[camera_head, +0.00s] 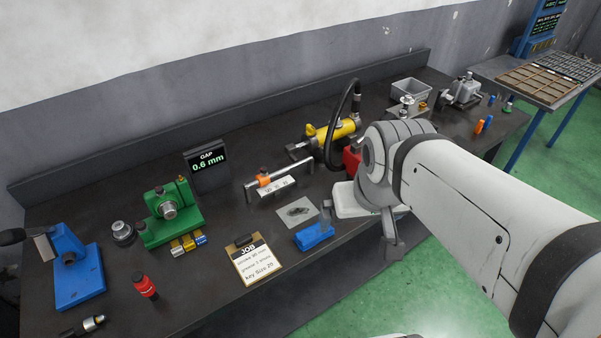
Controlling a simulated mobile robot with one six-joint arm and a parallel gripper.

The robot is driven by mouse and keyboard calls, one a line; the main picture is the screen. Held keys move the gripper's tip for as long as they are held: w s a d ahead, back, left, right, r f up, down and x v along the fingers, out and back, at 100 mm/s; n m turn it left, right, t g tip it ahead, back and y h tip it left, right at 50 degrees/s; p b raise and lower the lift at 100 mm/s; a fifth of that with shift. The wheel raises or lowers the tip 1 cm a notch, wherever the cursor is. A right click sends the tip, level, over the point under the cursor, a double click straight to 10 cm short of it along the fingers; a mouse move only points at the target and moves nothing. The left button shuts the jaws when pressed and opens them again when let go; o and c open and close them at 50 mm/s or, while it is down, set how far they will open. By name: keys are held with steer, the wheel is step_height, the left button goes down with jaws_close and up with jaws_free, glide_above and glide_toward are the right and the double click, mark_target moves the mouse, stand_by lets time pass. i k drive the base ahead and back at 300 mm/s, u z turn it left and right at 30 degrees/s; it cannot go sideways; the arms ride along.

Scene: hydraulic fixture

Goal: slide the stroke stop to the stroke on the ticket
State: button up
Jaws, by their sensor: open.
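The stroke stop (263,179) is a small orange slider on a silver rail (288,170) held between two end posts, towards the rail's left half. A white scale plate (277,187) lies in front of the rail; its marks are too small to read. The ticket (257,262) is a cream card headed JOB at the bench's front edge. It has a stroke line in mm, but the number is not clear. My gripper (389,242) is at the bench's front edge, right of the rail and apart from the stop. It is open and partly hidden by my arm.
A yellow cylinder (335,131) with a black hose stands behind. A gap display (208,168) reads 0.6 mm. A green fixture (170,211) and blue press (78,275) stand left.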

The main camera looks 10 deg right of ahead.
mark_target(264, 182)
steer(key=u, duration=2.3)
steer(key=k, duration=0.65)
steer(key=z, duration=1.4)
steer(key=i, duration=1)
steer(key=z, duration=0.05)
